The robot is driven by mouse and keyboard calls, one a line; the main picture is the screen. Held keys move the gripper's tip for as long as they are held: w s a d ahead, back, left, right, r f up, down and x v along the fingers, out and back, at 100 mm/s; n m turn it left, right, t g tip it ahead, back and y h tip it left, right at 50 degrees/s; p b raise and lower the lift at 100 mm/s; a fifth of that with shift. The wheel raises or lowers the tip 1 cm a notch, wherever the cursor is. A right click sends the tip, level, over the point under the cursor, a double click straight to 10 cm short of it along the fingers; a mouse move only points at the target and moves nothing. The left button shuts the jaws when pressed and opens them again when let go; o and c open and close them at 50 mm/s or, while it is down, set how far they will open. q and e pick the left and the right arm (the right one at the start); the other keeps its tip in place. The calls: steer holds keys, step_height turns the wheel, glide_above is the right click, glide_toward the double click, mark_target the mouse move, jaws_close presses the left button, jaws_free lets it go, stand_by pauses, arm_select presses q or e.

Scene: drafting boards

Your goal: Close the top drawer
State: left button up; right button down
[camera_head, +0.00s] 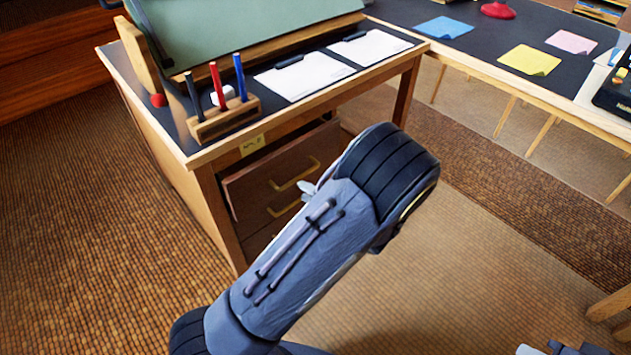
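The top drawer (258,185) is in the wooden desk with the dark top, in the middle of the head view. It has a brown front and a brass-coloured handle (296,175). It stands pulled out, with a dark gap above its front. A lower drawer with a similar handle (285,207) shows beneath it. My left arm rises from the bottom and covers the drawers' right side. A small grey tip (306,188) beside the arm, close to the top drawer's handle, seems to be part of my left gripper. The rest is hidden, so its opening does not show.
A pen holder (226,118) with several pens and white sheets (305,75) lie on the desk below a green drafting board (240,30). A second table (480,45) with coloured papers stands at the right.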

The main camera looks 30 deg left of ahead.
mark_target(294, 179)
arm_select(q)
steer(key=shift+t, duration=0.3)
steer(key=x, duration=0.3)
steer(key=w+b+x, duration=0.1)
steer(key=x, duration=0.3)
steer(key=shift+w+f, duration=0.1)
steer(key=shift+w, duration=0.05)
jaws_close()
